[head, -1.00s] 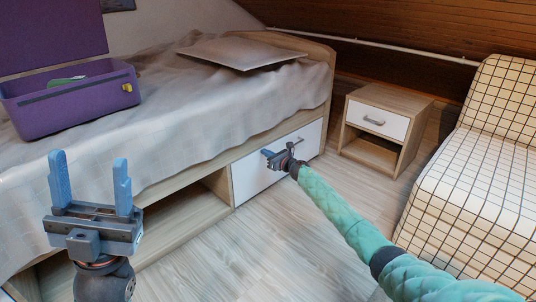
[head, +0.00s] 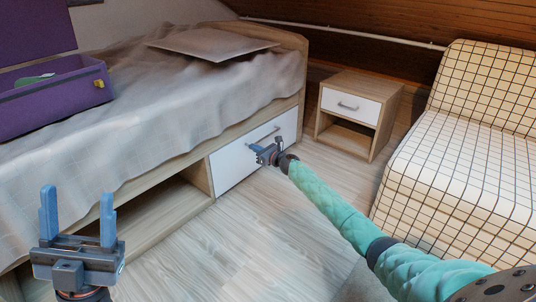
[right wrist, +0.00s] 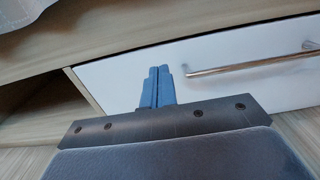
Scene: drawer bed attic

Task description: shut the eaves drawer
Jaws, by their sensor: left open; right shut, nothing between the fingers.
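The white drawer front (head: 232,168) with a metal bar handle (head: 263,136) is in the bed's wooden base. It looks flush with the frame, and I see no clear gap around it. It fills much of the right wrist view (right wrist: 230,83), with the handle (right wrist: 255,64) at the right. My right gripper (head: 260,153) is shut and empty, in front of the drawer face and below the handle. In the right wrist view its fingertips (right wrist: 159,70) lie left of the handle; I cannot tell whether they touch the face. My left gripper (head: 77,205) is open and empty, far left of the drawer.
An open compartment (head: 170,210) is left of the drawer. A purple box (head: 60,100) and a flat board (head: 213,43) lie on the bed. A nightstand (head: 358,112) and a checkered armchair (head: 470,150) stand at the right. Floor (head: 230,235) before the drawer is clear.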

